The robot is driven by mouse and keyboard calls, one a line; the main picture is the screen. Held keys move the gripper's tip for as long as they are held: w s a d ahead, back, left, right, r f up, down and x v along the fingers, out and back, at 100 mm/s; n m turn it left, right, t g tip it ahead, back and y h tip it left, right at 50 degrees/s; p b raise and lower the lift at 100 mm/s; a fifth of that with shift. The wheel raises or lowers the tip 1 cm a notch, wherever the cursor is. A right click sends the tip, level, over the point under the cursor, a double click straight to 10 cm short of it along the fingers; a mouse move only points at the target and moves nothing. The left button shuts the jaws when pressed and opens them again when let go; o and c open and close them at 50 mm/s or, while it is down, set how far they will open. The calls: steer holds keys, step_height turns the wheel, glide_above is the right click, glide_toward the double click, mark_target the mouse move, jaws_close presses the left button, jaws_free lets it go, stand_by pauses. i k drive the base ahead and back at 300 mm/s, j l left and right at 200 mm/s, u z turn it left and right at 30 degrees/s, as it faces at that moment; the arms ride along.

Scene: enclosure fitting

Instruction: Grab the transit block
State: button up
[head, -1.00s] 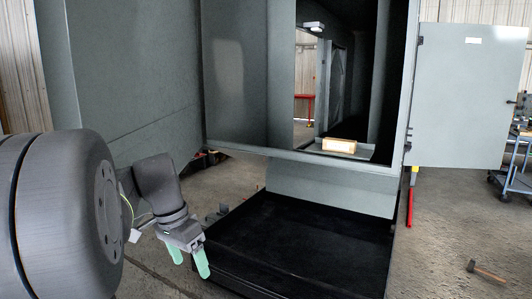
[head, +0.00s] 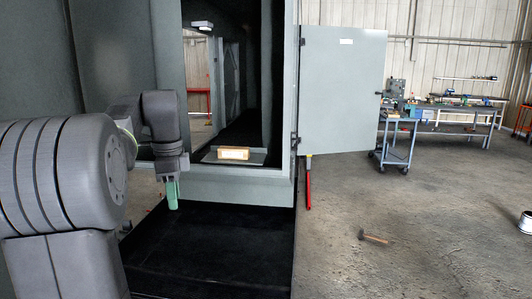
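The transit block looks like a small tan wooden block (head: 234,153). It rests on a grey tray or plate (head: 258,157) at the bottom of the tall opening in the grey enclosure (head: 238,184). My gripper (head: 172,196), with green fingers, points down in front of the enclosure. It is to the left of the block, lower in the picture and apart from it. The fingers overlap from this side, so I cannot tell whether they are open. I see nothing held in them.
The enclosure's open door (head: 342,95) swings out to the right. A black base (head: 215,245) lies below the opening. A red-handled tool (head: 308,185) stands by the right edge. A hammer (head: 374,238) lies on the floor. A blue cart (head: 395,145) and workbench (head: 465,110) stand further right.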

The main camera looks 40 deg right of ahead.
mark_target(241, 153)
steer(key=i+l+z, duration=0.2)
steer(key=i, duration=0.25)
steer(key=i+l+z, duration=0.25)
steer(key=i, duration=0.25)
steer(key=i+l+z, duration=0.2)
steer(key=i, duration=0.3)
steer(key=i+l, duration=0.1)
steer(key=i, duration=0.35)
steer(key=i+l, duration=0.1)
steer(key=i, duration=0.4)
